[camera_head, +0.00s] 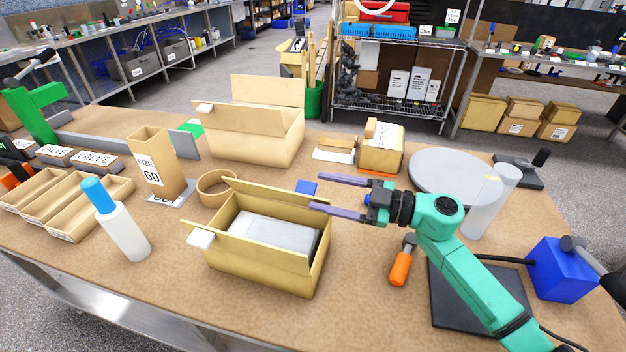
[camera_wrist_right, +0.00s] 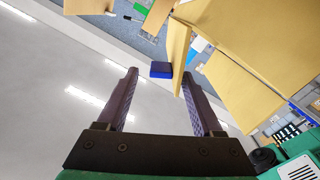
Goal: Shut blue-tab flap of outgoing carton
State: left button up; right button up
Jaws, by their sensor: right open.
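The front cardboard carton (camera_head: 262,277) stands open on the bench with a grey-white block (camera_head: 262,236) inside. Its far flap (camera_head: 270,195) stands up, with a blue tab (camera_head: 306,187) at its upper edge. Its near flap is also raised and has a white tab (camera_head: 200,238) at its left end. My right gripper (camera_head: 316,191) is open and empty just right of the blue tab. In the right wrist view, a cardboard panel (camera_wrist_right: 178,50) with the blue tab (camera_wrist_right: 160,69) shows beyond and between the spread fingers (camera_wrist_right: 165,88). Contact cannot be told. My left gripper is out of view.
A second open carton (camera_head: 250,140) with a white tab stands behind. A cardboard ring (camera_head: 217,188), a blue-capped bottle (camera_head: 122,230) and a tall SIZE 60 box (camera_head: 156,165) are at left. An orange-handled tool (camera_head: 401,265) and a grey disc (camera_head: 452,176) are at right.

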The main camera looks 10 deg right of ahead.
aim_at(313, 188)
jog(key=shift+x, duration=0.95)
jog(key=shift+w+a, duration=0.1)
jog(key=shift+a, duration=0.5)
grip_shut()
